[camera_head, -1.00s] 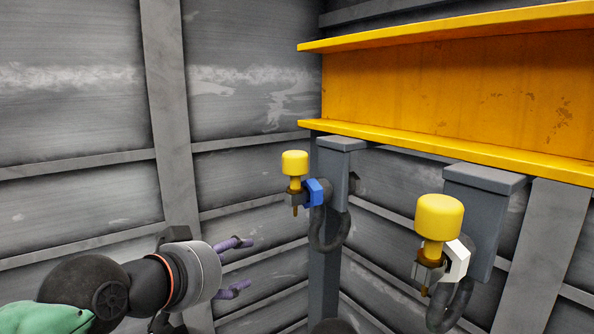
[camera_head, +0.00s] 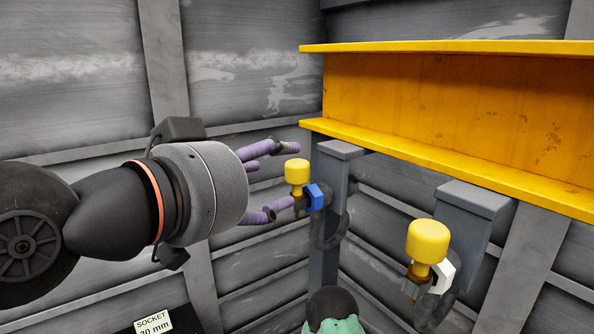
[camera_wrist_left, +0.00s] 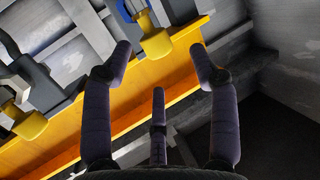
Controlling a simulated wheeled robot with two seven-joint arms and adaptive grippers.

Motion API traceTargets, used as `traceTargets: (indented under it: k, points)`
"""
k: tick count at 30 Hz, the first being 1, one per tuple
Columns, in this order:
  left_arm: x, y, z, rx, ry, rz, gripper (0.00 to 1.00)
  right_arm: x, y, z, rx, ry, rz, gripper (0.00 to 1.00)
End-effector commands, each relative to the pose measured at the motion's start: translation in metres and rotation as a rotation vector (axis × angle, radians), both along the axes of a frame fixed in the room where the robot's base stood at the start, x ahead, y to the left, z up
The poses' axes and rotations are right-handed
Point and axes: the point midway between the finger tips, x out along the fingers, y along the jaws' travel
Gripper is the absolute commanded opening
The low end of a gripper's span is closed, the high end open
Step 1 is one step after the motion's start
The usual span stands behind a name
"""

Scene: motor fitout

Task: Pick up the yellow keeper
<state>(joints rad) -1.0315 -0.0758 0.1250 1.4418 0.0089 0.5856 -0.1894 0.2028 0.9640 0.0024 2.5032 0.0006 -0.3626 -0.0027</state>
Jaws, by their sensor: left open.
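Two yellow keepers with round heads and narrow stems are in view. One keeper (camera_head: 297,172) sits upright at a blue piece (camera_head: 319,195) on the left post. The other keeper (camera_head: 428,242) sits by a white piece (camera_head: 443,276) on the right post. My left gripper (camera_head: 291,177) is open, its purple fingertips level with the left keeper, one above and one below its head. In the left wrist view that keeper (camera_wrist_left: 156,43) shows just beyond the fingertips, between them; I cannot tell whether they touch.
A yellow beam (camera_head: 430,100) runs above both grey posts (camera_head: 340,148). Dark curved hooks hang at the posts (camera_head: 330,232). A label reading SOCKET 20 mm (camera_head: 155,323) is at the lower left. Grey panelled walls stand close behind.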

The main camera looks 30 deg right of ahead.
Motion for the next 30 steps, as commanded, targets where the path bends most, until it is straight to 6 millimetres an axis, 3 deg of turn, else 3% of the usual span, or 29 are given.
traceTargets:
  k: [9, 19, 24, 30]
  points:
    - [0.017, -0.037, -0.008, 0.002, 0.002, 0.0, 0.6, 0.0, 0.0, 0.019, 0.0, 0.0, 0.0, 0.4]
    - [0.019, -0.042, -0.011, 0.001, 0.002, 0.0, 0.6, 0.0, 0.0, 0.019, 0.0, 0.0, 0.0, 0.4]
    - [0.019, -0.042, -0.011, 0.001, 0.002, 0.0, 0.12, 0.0, 0.0, 0.019, 0.0, 0.0, 0.0, 0.4]
    - [0.019, -0.042, -0.01, 0.0, 0.001, 0.0, 0.08, 0.0, 0.0, 0.019, 0.0, 0.0, 0.0, 0.4]
